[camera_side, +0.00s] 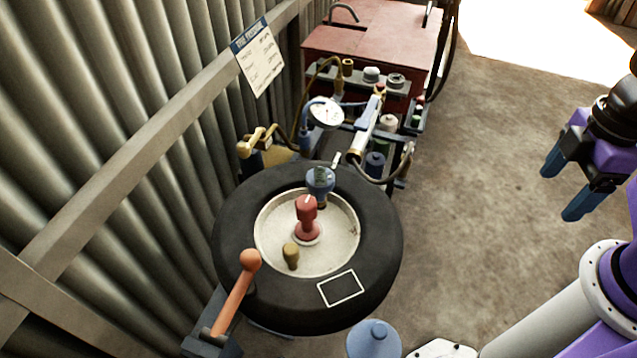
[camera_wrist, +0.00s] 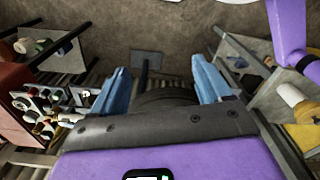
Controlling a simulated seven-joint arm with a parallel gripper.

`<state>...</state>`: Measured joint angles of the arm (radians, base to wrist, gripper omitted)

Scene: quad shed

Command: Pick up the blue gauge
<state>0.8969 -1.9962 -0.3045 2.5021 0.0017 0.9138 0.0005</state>
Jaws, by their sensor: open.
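A small blue gauge (camera_side: 320,181) with a dark display stands upright on the far part of the black tyre (camera_side: 235,245), at the edge of the pale hub. My gripper (camera_side: 567,187) is at the right of the side view, above the floor and well apart from the gauge. Its two blue fingers are spread with nothing between them. The wrist view also shows the open gripper (camera_wrist: 160,78); I cannot make out the blue gauge there.
A red-handled clamp (camera_side: 307,215) and a brass knob (camera_side: 291,256) stand on the hub close to the gauge. An orange lever (camera_side: 237,290) rises at the front left. A white-faced dial (camera_side: 326,113) and hoses stand behind. A white square outline (camera_side: 340,289) marks the tyre's front.

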